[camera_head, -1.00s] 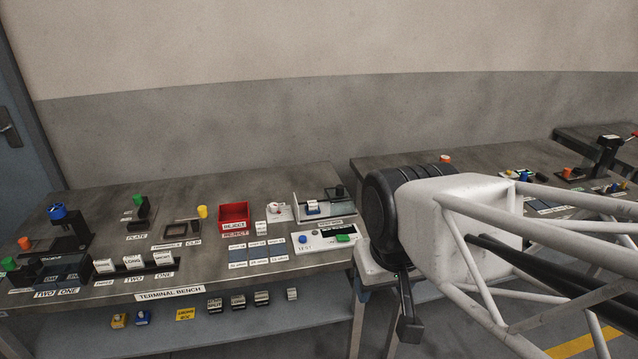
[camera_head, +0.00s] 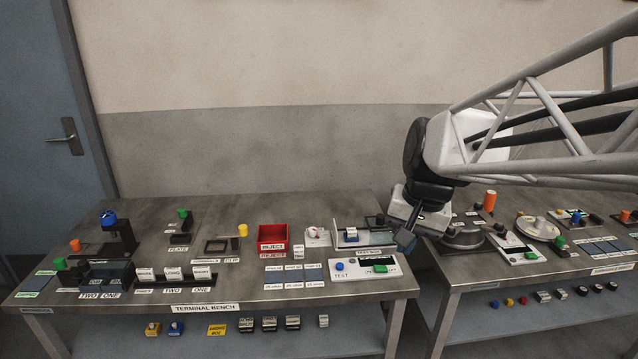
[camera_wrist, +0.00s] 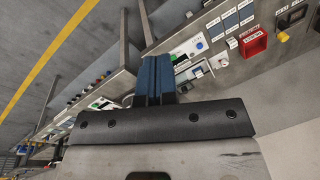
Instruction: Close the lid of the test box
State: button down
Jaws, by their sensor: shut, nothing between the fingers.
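The test box (camera_head: 368,254) stands at the right end of the terminal bench, with its label on the front. A small white-labelled block (camera_head: 351,235) sits at its left part and a dark knob shows at its right. Its pale, thin lid is hard to make out, and I cannot tell its exact angle. My gripper (camera_head: 404,241) is shut and empty, pointing down just right of the test box, apart from it as far as I can see. Its blue fingers (camera_wrist: 155,70) reach over the bench edge in the wrist view.
A white test panel (camera_head: 365,266) with blue and green buttons lies in front of the box. A red reject bin (camera_head: 272,237) and a yellow-topped clip holder stand to the left. A second bench (camera_head: 480,272) with fixtures is at right, across a narrow gap.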

jog(key=w+d+f+m+y, duration=0.1)
jog(key=w+d+m, duration=0.2)
jog(key=w, duration=0.6)
jog(key=w+d+f+m+g+y, duration=0.1)
jog(key=w+d+f+m+y, duration=0.15)
jog(key=w, duration=0.65)
jog(key=w+d+m, duration=0.2)
jog(key=w+d, duration=0.2)
jog(key=w, duration=0.5)
jog(key=w+d+f+m+y, duration=0.2)
jog(key=w+d+f+m, duration=0.1)
jog(key=w+d+f, duration=0.5)
jog(key=w+d+f+m+t+y, duration=0.1)
jog(key=w+d+f+m, duration=0.3)
jog(key=w+d+f, duration=0.4)
jog(key=w+y, duration=0.1)
jog(key=w, duration=0.3)
jog(key=shift+d, duration=0.25)
jog(key=shift+m, duration=0.25)
jog(key=shift+a, duration=0.1)
send_near(379, 226)
notch_tip(379, 226, down, 3)
jog(key=w, duration=0.2)
jog(key=shift+a, duration=1.2)
